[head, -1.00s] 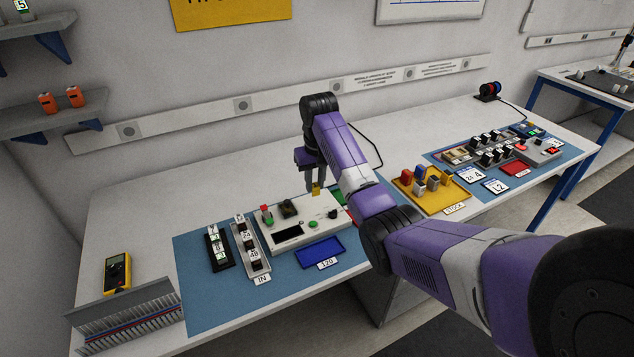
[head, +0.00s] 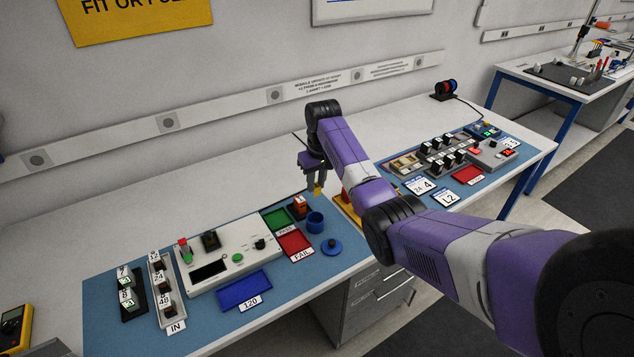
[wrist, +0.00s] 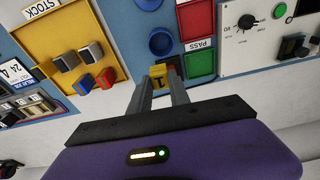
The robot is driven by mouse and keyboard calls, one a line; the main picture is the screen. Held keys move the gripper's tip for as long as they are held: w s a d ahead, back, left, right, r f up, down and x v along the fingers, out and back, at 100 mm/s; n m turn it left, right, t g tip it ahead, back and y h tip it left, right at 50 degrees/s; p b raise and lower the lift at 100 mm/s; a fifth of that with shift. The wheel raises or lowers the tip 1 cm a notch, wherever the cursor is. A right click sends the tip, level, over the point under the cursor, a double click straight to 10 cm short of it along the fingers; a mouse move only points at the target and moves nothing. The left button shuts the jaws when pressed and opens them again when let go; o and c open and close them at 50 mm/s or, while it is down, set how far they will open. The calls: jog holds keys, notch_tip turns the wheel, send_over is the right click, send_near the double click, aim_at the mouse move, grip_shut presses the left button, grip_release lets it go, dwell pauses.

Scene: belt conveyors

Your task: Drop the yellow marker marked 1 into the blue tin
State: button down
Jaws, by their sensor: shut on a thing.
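My gripper (head: 317,190) is shut on the yellow marker (wrist: 166,74), with a dark character on its face, held between the two fingertips. In the head view the marker (head: 318,191) is a small yellow spot below the fingers, above the bench. The blue tin (head: 315,223) stands upright and open on the blue mat, just below and slightly left of the marker in the picture. In the wrist view the tin (wrist: 161,43) shows beyond the fingertips, apart from the marker. A round blue lid with a knob (head: 332,246) lies on the mat in front of the tin.
Green PASS tray (head: 279,220) and red FAIL tray (head: 295,244) lie left of the tin. A dark block with a red top (head: 298,207) stands close behind it. The yellow stock tray (wrist: 88,45) is on the other side. A test panel (head: 216,262) stands farther left.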

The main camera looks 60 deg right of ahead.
aim_at(316, 195)
jog(key=shift+f+b, duration=2.3)
jog(key=shift+f, duration=0.55)
jog(key=c, duration=1.1)
grip_release()
jog(key=shift+s, duration=0.1)
jog(key=shift+c, duration=0.2)
jog(key=shift+r, duration=0.15)
jog(key=r, duration=0.5)
jog(key=s+r+b, duration=0.1)
jog(key=r, duration=0.1)
jog(key=shift+a+r, duration=0.3)
